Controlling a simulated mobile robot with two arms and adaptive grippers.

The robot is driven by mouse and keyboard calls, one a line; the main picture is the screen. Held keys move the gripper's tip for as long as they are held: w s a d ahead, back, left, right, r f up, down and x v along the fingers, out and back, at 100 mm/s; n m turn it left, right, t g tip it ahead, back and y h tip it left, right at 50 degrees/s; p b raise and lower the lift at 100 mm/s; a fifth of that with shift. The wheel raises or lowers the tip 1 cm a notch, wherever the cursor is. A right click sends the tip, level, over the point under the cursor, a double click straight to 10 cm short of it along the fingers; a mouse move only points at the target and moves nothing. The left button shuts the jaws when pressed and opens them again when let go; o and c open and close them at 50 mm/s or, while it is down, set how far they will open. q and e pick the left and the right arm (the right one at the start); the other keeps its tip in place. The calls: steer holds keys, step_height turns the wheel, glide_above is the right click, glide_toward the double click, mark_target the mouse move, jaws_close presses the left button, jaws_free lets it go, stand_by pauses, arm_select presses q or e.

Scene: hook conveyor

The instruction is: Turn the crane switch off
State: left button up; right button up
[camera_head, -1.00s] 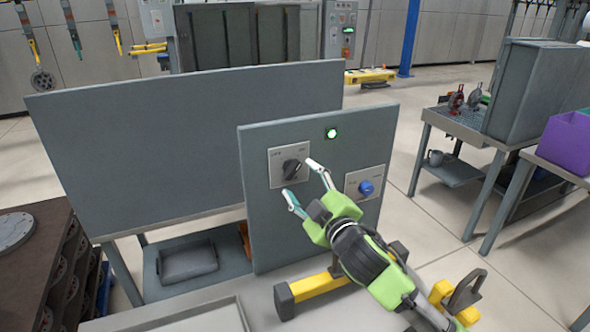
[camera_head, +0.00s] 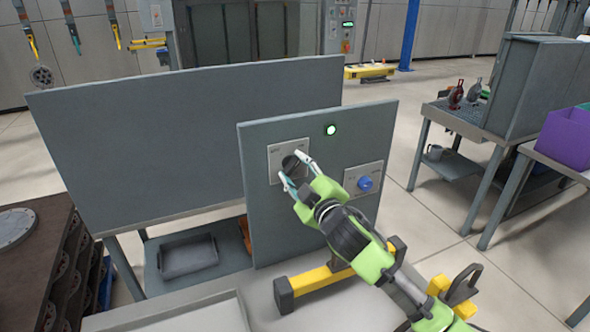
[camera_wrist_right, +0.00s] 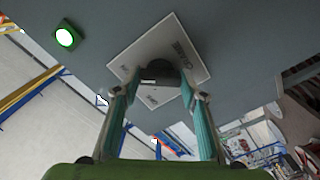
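The crane switch is a black rotary knob (camera_head: 290,163) on a light plate (camera_head: 274,171) at the left of the grey upright panel; its plate reads "CRANE" in the right wrist view (camera_wrist_right: 181,48). My right gripper (camera_head: 293,167) is at the knob, one finger on each side of it. In the right wrist view the fingers (camera_wrist_right: 160,92) are apart with the knob (camera_wrist_right: 158,74) between and just beyond their tips; I cannot tell whether they touch it. The knob's exact angle is partly hidden. A green lamp (camera_head: 331,130) is lit above. My left gripper is not in view.
A blue knob (camera_head: 365,184) on its own plate sits right of the crane switch, close to my right gripper. A yellow bracket (camera_head: 322,276) stands on the bench below. A large grey board (camera_head: 185,140) stands behind, left of the panel.

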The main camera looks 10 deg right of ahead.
steer(key=n+p, duration=0.2)
steer(key=n, duration=0.1)
steer(key=shift+r, duration=0.1)
steer(key=n+p, duration=0.2)
steer(key=n, duration=0.2)
steer(key=shift+n, duration=0.3)
steer(key=n+p, duration=0.2)
steer(key=n, duration=0.2)
steer(key=shift+n+p, duration=0.9)
steer(key=shift+n, duration=1.2)
steer(key=o, duration=1.1)
steer(key=shift+o, duration=0.2)
steer(key=s+d, duration=0.2)
steer(key=s, duration=0.9)
steer(key=shift+s+d, duration=0.2)
steer(key=shift+s, duration=0.2)
